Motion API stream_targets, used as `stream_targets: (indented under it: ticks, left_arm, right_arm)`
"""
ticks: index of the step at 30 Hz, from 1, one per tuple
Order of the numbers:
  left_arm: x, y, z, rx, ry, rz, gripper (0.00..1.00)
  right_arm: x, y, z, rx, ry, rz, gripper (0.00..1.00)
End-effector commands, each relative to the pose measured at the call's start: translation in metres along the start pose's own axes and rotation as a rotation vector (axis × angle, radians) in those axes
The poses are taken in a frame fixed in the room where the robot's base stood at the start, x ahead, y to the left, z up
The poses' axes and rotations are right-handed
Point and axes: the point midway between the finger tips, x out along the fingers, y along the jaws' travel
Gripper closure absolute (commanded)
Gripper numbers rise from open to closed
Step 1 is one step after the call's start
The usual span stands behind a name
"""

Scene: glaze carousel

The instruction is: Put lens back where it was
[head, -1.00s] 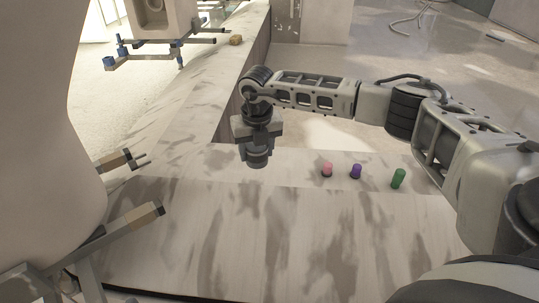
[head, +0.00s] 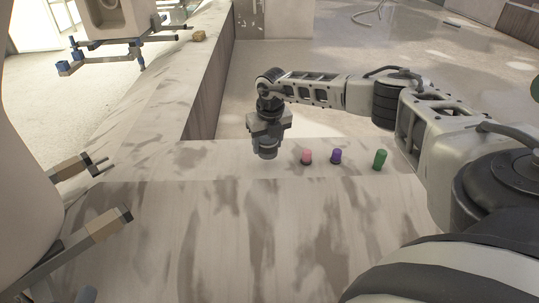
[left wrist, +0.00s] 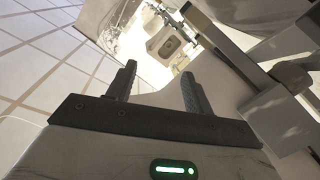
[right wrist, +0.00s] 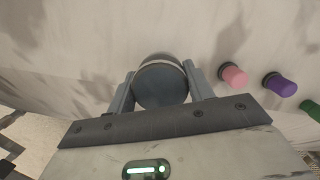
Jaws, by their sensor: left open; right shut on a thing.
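The lens looks like a dark grey cylinder with a lighter rim (right wrist: 160,84). My right gripper (head: 267,136) is shut on it, with one finger on each side. In the head view the lens (head: 265,153) hangs below the right gripper over the far strip of the pale countertop (head: 330,215). I cannot tell whether its bottom touches the surface. My left gripper (left wrist: 160,82) is open and empty in the left wrist view, away from the lens.
A pink peg (head: 306,157), a purple peg (head: 336,156) and a green peg (head: 380,159) stand in a row right of the lens. A small tan block (head: 199,35) sits on the far counter. The near countertop is clear.

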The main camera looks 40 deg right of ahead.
Motion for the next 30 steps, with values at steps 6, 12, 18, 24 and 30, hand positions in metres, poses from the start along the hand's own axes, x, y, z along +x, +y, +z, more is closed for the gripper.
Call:
stream_targets:
  ticks: [6,12,18,24,30]
  left_arm:
    - [0.007,0.000,-0.018,0.090,0.127,0.044,0.48]
    - [0.009,0.003,-0.037,0.191,0.219,0.062,0.48]
    - [0.009,0.004,-0.038,0.190,0.218,0.061,0.48]
    - [0.009,0.004,-0.039,0.198,0.225,0.062,0.48]
    - [0.009,0.004,-0.039,0.198,0.225,0.062,0.48]
  right_arm:
    - [0.033,-0.007,-0.004,0.000,0.001,0.000,0.77]
    - [0.040,-0.007,-0.004,0.001,0.000,0.000,0.77]
    - [0.039,-0.007,-0.004,0.001,0.000,0.000,0.77]
    - [0.042,-0.007,-0.005,0.001,0.001,0.000,0.29]
    - [0.042,-0.007,-0.005,0.001,0.001,0.000,0.27]
